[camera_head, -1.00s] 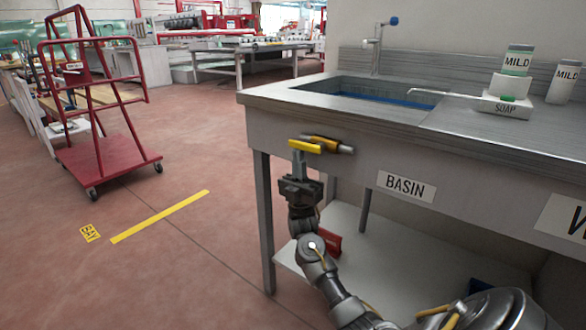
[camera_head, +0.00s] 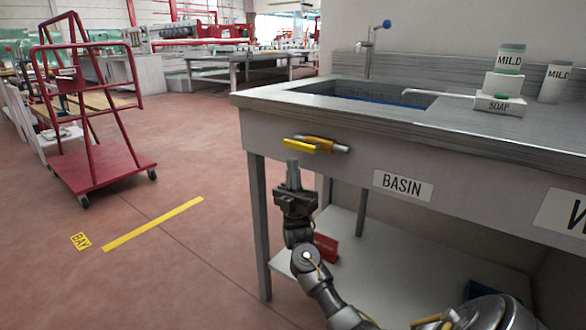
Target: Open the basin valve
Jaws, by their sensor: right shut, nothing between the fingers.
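The basin valve (camera_head: 300,145) is a yellow lever on a short pipe at the front panel of the sink bench, left of the BASIN label (camera_head: 402,186). The lever sticks out to the left, roughly along the panel. My right gripper (camera_head: 292,163) is just below the lever, pointing up. Its fingers are shut with nothing between them, and a small gap shows between the fingertips and the lever. The basin (camera_head: 362,93) is sunk in the bench top and shows blue inside. My left gripper is not in view.
A SOAP dispenser (camera_head: 500,104) and two MILD jars (camera_head: 510,57) stand at the right. A red trolley (camera_head: 104,170) stands at the left.

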